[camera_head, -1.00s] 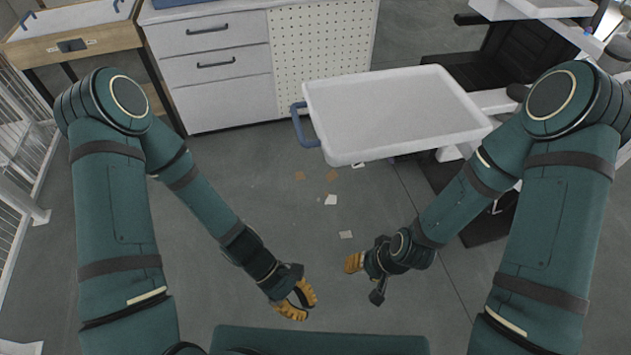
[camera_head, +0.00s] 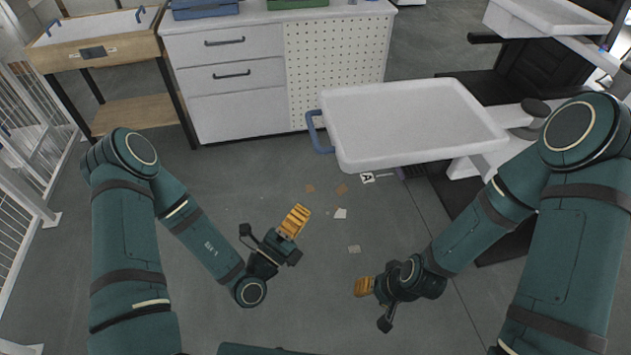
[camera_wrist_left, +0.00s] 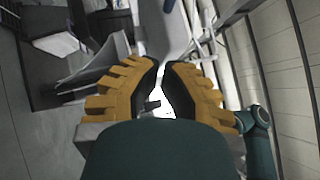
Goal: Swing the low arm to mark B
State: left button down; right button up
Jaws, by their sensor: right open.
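The low arm carries a white tray (camera_head: 410,125) with a blue handle (camera_head: 316,132) on its left side. A small floor tag marked A (camera_head: 367,178) lies just beyond the tray's front edge. I see no mark B. My left gripper (camera_head: 297,216) is below and left of the handle in the head view, apart from it. Its ridged yellow fingers also show in the left wrist view (camera_wrist_left: 160,80), with a narrow empty gap between them. My right gripper (camera_head: 360,287) is open and empty, in front of the tray and apart from it.
A white cabinet (camera_head: 235,100) with drawers and a pegboard panel stands behind. A wooden table (camera_head: 95,52) is at back left, beside white railings (camera_head: 40,150). A higher white tray (camera_head: 545,18) is at upper right. Small scraps (camera_head: 340,213) lie on open grey floor.

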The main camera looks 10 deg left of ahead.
pick_arm(q)
send_near(332, 152)
jog(key=w+d+f, duration=0.1)
jog(key=d, duration=0.3)
jog(key=shift+w+a+r+b, duration=0.15)
jog(key=shift+w+r+b, duration=0.1)
jog(key=shift+w, duration=0.55)
jog(key=shift+w+a+r+b, duration=0.15)
jog(key=shift+w+a+r, duration=0.1)
jog(key=shift+w, duration=0.5)
jog(key=shift+w+a+r+b, duration=0.1)
jog(key=shift+w+r+b, duration=0.15)
jog(key=shift+w, duration=0.55)
jog(key=shift+w+a, duration=0.1)
